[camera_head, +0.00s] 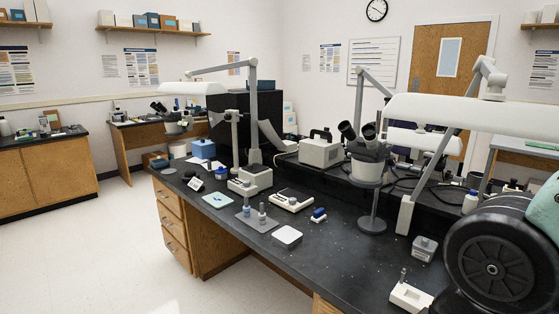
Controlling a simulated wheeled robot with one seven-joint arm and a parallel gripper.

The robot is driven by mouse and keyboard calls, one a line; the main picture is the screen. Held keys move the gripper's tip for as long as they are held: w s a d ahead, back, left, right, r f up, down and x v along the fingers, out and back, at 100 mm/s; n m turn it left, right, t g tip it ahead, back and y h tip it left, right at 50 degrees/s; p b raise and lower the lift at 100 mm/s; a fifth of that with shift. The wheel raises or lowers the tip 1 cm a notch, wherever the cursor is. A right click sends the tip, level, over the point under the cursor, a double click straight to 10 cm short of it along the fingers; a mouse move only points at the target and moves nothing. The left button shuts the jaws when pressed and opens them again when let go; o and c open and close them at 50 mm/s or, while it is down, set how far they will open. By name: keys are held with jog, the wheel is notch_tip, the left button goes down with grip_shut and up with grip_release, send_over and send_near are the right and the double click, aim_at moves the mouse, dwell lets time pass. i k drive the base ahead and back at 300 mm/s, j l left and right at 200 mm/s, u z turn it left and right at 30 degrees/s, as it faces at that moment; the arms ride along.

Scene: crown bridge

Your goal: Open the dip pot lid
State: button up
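No pot is clearly marked as the dip pot, and I cannot tell which one it is. A small squarish grey container (424,248) with a pale top stands on the black bench at the right; its top looks shut. A small round blue pot (222,173) stands at the far left part of the bench; whether it has a lid is too small to tell. My gripper is not in view. A large black round part with a teal piece, probably of my arm, fills the lower right corner.
On the black bench (335,262) stand a microscope (368,160), a grey tray (250,219) with small upright tools, a white square pad (287,236), a blue roll-like item (318,215) and a white block (410,297). Lamp arms overhang it. The front middle of the bench is bare.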

aim_at(254, 169)
jog(key=i+j+z, duration=0.3)
jog(key=j, duration=0.35)
jog(key=i+j+z, duration=0.1)
jog(key=i+j, duration=0.15)
jog(key=i+j+z, duration=0.15)
jog(key=j, duration=0.25)
jog(key=i+j, duration=0.15)
jog(key=j, duration=0.25)
jog(key=i+j, duration=0.15)
jog(key=j, duration=0.25)
jog(key=i+j, duration=0.15)
jog(key=j, duration=0.3)
jog(key=i+j+z, duration=0.1)
jog(key=j, duration=0.3)
jog(key=i+j, duration=0.2)
jog(key=j, duration=0.2)
jog(key=i+j, duration=0.15)
jog(key=j, duration=0.3)
jog(key=i+j, duration=0.15)
jog(key=j, duration=0.25)
jog(key=i+j+z, duration=0.1)
jog(key=j, duration=0.35)
jog(key=i, duration=0.05)
